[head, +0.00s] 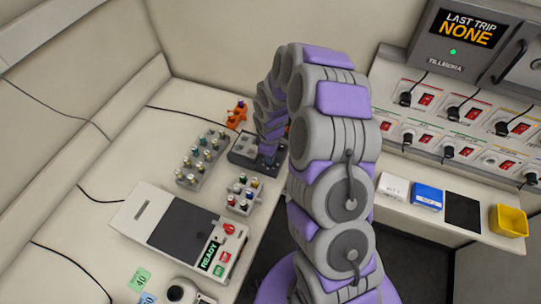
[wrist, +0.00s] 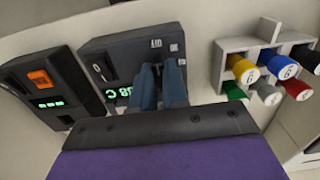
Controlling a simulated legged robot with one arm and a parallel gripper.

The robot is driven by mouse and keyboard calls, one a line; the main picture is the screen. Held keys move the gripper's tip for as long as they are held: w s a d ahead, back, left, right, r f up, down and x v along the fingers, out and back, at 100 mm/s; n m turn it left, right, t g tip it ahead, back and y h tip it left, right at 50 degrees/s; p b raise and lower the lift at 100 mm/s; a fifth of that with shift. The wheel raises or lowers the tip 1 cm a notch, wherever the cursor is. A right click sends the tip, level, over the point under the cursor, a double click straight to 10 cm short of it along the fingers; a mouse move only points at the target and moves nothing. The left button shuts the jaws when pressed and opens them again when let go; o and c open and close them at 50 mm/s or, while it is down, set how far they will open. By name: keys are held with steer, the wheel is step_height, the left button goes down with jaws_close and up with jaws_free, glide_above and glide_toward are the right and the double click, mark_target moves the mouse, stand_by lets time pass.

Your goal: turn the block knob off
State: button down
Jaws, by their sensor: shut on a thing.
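A dark dry-block heater (wrist: 115,58) is in the middle of the wrist view, with a green lit readout that seems to end in "8 C" and small white labels beside my fingers. In the head view the dark block unit (head: 243,150) is on the left bench, partly behind my arm. My gripper (wrist: 161,75) has its two blue fingers down on the block's face, close together around the block knob. The knob itself is mostly hidden between the fingers, so its setting cannot be read. My gripper also shows in the head view (head: 268,152), small and partly hidden.
A second dark device (wrist: 45,90) with an orange panel stands left of the block. A grey rack (wrist: 232,47) of coloured caps stands to its right. Other racks (head: 203,158) and a white instrument reading READY (head: 180,225) share the bench. A switch panel (head: 450,110) is at right.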

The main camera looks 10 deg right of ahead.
steer(key=c, duration=1.1)
jaws_free()
steer(key=shift+w, duration=0.1)
steer(key=shift+c, duration=0.2)
step_height(320, 180, up, 17)
steer(key=shift+r+p, duration=0.15)
steer(key=shift+p, duration=0.15)
steer(key=shift+a, duration=0.1)
steer(key=s+r+m+g+b, duration=0.1)
steer(key=s+m+b, duration=0.7)
steer(key=s, duration=2.6)
steer(key=r+m, duration=0.1)
steer(key=m, duration=0.2)
steer(key=shift+s+d+r+g, duration=0.2)
steer(key=shift+s+d+g, duration=0.1)
steer(key=shift+s+g, duration=0.1)
